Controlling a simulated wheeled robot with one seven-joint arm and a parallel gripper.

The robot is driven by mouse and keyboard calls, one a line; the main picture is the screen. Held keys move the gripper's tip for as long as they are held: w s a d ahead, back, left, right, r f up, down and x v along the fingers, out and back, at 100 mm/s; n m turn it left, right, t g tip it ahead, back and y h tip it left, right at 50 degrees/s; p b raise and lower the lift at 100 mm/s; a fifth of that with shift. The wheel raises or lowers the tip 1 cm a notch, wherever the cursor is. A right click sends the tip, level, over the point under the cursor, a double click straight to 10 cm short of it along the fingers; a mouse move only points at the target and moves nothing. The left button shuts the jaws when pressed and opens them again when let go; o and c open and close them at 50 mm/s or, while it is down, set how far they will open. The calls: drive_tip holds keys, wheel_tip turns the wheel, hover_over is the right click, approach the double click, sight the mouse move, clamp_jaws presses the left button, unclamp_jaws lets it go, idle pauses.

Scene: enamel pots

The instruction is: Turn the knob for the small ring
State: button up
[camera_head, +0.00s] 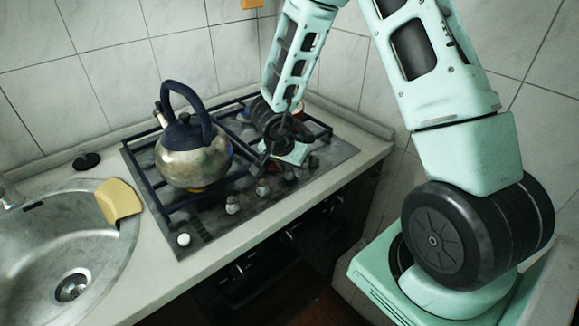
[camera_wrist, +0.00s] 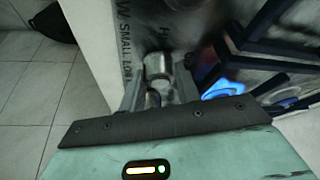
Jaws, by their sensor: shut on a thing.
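A silver knob (camera_wrist: 157,68) stands on the hob's steel panel in the wrist view, with printed lettering including "SMALL" beside it. My gripper (camera_wrist: 157,98) is shut on this knob, one finger on each side. In the head view my gripper (camera_head: 262,166) reaches down to the front right of the gas hob (camera_head: 222,226), and hides the knob it holds. A blue flame (camera_wrist: 222,90) burns at a burner to the right of the knob in the wrist view. Other knobs (camera_head: 232,204) stand along the front of the hob.
A steel kettle (camera_head: 192,163) with a dark blue handle stands on the left of the hob, with an orange glow below it. Dark pan grates stand close to my gripper. A sink (camera_head: 45,240) with a yellow cloth or sponge (camera_head: 118,200) on its rim lies left.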

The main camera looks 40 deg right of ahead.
drive_tip(key=shift+r+m+p, duration=0.2)
drive_tip(key=shift+m+p, duration=0.1)
drive_tip(key=shift+p, duration=0.3)
drive_tip(key=m+g+p, duration=0.1)
drive_tip(key=m+p, duration=0.1)
drive_tip(key=p, duration=0.3)
drive_tip(key=shift+r+m, duration=0.2)
drive_tip(key=shift+m, duration=0.2)
drive_tip(key=m+g+p, duration=0.1)
drive_tip(key=m+p, duration=0.2)
drive_tip(key=p, duration=0.2)
drive_tip(key=shift+m+g+p, duration=0.3)
drive_tip(key=m+p, duration=0.1)
drive_tip(key=m+g+p, duration=0.1)
drive_tip(key=m+p, duration=0.1)
drive_tip(key=shift+w+f+m, duration=0.1)
drive_tip(key=shift+f+m, duration=0.1)
drive_tip(key=shift+m, duration=0.1)
drive_tip(key=m+p, duration=0.1)
drive_tip(key=m, duration=0.1)
drive_tip(key=m+g+y+p, duration=0.1)
drive_tip(key=m, duration=0.1)
drive_tip(key=shift+w+f+m+g, duration=0.1)
drive_tip(key=shift+f+m+g, duration=0.1)
drive_tip(key=shift+m+g, duration=0.1)
drive_tip(key=shift+y, duration=0.3)
drive_tip(key=o, duration=1)
drive_tip(key=shift+c, duration=0.2)
